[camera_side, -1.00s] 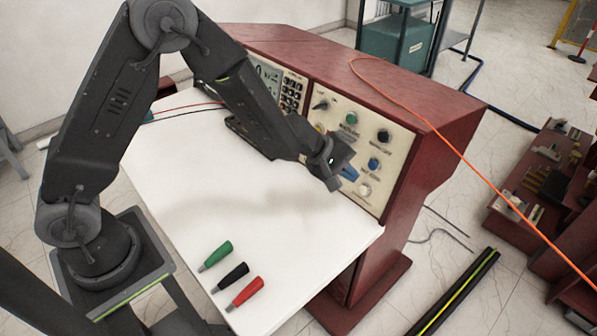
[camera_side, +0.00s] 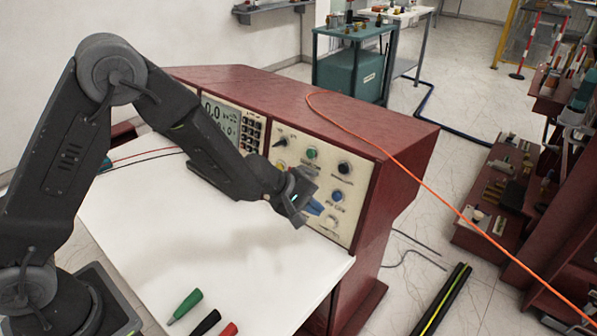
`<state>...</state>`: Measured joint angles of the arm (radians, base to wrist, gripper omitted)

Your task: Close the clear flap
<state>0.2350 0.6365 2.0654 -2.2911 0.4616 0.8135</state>
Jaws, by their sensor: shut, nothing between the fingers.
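My gripper (camera_side: 298,205) is shut and empty. It is in front of the cream control panel (camera_side: 345,182) on the red console, at the panel's lower left part. A blue part (camera_side: 314,207) shows just right of my fingers; I cannot tell whether they touch it. I cannot make out the clear flap; it may be too small, see-through, or hidden behind my gripper. Knobs and buttons on the panel stay visible: a green button (camera_side: 311,153), a black knob (camera_side: 344,168), a blue button (camera_side: 337,196) and a pale one (camera_side: 331,221).
The red console (camera_side: 300,105) stands behind a white worktop (camera_side: 200,235). Green (camera_side: 186,305), black (camera_side: 207,322) and red (camera_side: 229,329) plugs lie at its front. An orange cable (camera_side: 400,163) runs over the console. The worktop's middle is clear.

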